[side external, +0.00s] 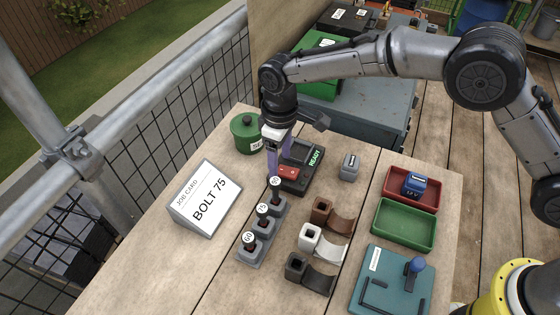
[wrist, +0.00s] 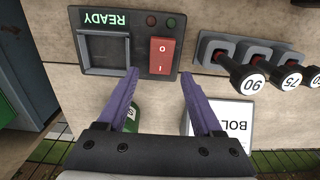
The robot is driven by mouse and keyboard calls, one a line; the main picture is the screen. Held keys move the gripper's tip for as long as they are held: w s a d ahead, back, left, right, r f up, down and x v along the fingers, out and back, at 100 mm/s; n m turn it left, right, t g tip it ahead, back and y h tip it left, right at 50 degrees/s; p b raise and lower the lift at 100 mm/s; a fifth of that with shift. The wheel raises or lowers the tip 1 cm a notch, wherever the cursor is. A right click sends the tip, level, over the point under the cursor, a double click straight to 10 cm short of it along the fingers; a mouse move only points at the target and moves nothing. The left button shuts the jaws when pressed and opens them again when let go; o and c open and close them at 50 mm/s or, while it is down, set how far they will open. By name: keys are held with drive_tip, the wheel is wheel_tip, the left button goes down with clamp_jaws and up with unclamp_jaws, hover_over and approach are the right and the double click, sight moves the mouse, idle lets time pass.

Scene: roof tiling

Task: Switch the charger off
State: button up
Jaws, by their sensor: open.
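The charger (side external: 302,163) is a dark box on the bench with a READY label, also seen upside down in the wrist view (wrist: 95,20). Its square bay (wrist: 104,52) looks empty. The red rocker switch (wrist: 162,56), marked O and I, also shows in the side view (side external: 288,172). I cannot tell which half is pressed. Two small lamps, one red and one green, sit beside it. My gripper (wrist: 160,75) is open and empty, pointing down, its purple fingers either side of the switch's near end in the wrist view. Contact cannot be told.
Several numbered bolt holders (side external: 264,227) stand close by the switch. A green pot (side external: 246,133) and the BOLT 75 job card (side external: 207,199) are to the left. A blue 12V battery (side external: 414,184) sits in a red tray (side external: 398,203). A grey block (side external: 349,166) stands right of the charger.

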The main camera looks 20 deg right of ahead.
drive_tip(key=shift+f, duration=0.85)
